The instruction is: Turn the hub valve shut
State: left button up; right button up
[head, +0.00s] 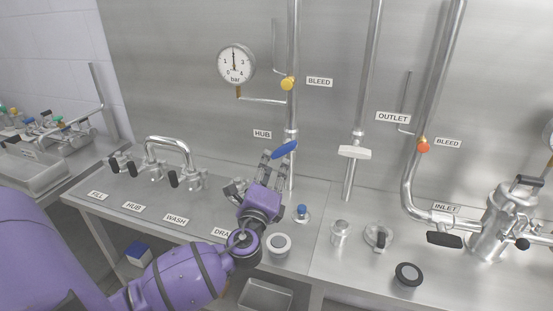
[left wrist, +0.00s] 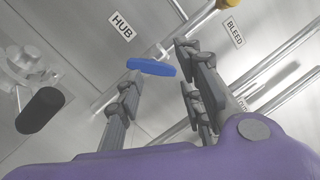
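The blue valve handle (head: 285,149) is on a vertical steel pipe beside the wall label HUB (head: 262,133). It lies across the pipe, its right end a little higher. My left gripper (head: 274,166) is just below and left of it, fingers apart and pointing up at it. In the left wrist view, the blue handle (left wrist: 151,67) shows near the fingertips, in the gap of my open left gripper (left wrist: 160,70). The left fingertip overlaps its left end; I cannot tell whether they touch. My right gripper is not in view.
A yellow bleed knob (head: 287,83) and a pressure gauge (head: 236,64) are above. A white handle (head: 355,152) is on the pipe to the right. A steel manifold with black handles (head: 172,179) stands left. A blue-topped fitting (head: 302,210) and a round cap (head: 279,243) are close to the gripper.

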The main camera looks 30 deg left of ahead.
aim_at(283, 152)
pick_arm(q)
jog(key=w+n+h, duration=0.1)
jog(key=w+n, duration=0.2)
jog(key=n, duration=0.1)
jog(key=w+a+n+h, duration=0.1)
jog(key=w+n, duration=0.3)
jog(key=w+a+n+g, duration=0.1)
jog(key=w+n, duration=0.2)
jog(key=shift+w+f+n+h+p, duration=0.2)
jog(key=shift+f+n+h+p, duration=0.2)
jog(key=shift+c, duration=0.2)
grip_shut()
